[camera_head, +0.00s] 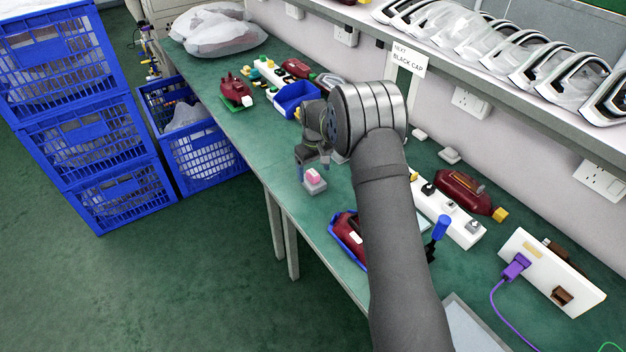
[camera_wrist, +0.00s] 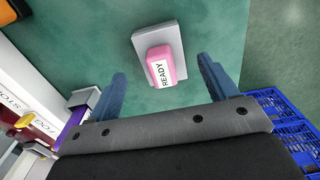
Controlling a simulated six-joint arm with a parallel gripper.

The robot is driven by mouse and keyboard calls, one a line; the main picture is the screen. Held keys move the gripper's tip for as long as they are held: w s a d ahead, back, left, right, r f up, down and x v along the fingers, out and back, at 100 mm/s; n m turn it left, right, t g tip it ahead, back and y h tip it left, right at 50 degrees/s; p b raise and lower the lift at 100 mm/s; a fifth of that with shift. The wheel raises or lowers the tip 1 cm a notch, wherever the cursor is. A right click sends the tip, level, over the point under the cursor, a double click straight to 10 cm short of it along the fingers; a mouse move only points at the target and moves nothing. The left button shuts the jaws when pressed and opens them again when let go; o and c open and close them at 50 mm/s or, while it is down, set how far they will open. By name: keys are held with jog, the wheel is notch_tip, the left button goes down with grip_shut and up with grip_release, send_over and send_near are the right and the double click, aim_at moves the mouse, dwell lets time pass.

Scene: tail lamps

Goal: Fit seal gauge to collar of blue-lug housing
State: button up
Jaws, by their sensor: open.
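My gripper (camera_head: 313,162) is open and points down over the near edge of the bench; its two blue-grey fingers also show in the wrist view (camera_wrist: 160,68). A pink block (camera_wrist: 162,68) with a white READY label sits on a grey plate (camera_wrist: 171,37), between and beyond the fingertips, with nothing gripped. The pink block also shows below my gripper in the head view (camera_head: 314,177). Dark red housings lie at the back left (camera_head: 236,91), the back (camera_head: 297,68), the right (camera_head: 463,191) and in a blue tray (camera_head: 348,236). I cannot tell which has the blue lug. I cannot make out the seal gauge.
A blue bin (camera_head: 297,97) stands behind my gripper. White strips with small parts (camera_head: 448,218), a blue-handled tool (camera_head: 440,228) and a white box with a purple plug (camera_head: 551,272) are at the right. Blue crates (camera_head: 205,150) stand beyond the bench's left edge.

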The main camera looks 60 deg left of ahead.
aim_at(313, 172)
notch_tip(313, 172, down, 4)
jog(key=shift+s+a+f, duration=0.1)
jog(key=shift+a, duration=0.05)
jog(key=shift+c, duration=0.5)
jog(key=c, duration=1)
jog(key=shift+r, duration=0.6)
jog(key=r, duration=0.3)
jog(key=shift+w+d+r, duration=0.35)
jog(key=shift+d+r, duration=0.05)
jog(key=w+d+r, duration=0.2)
jog(key=d, duration=0.1)
jog(key=w+d+r, duration=0.4)
jog(key=d, duration=0.1)
jog(key=shift+w+d+r, duration=0.1)
jog(key=shift+d+r, duration=0.05)
jog(key=shift+d, duration=0.2)
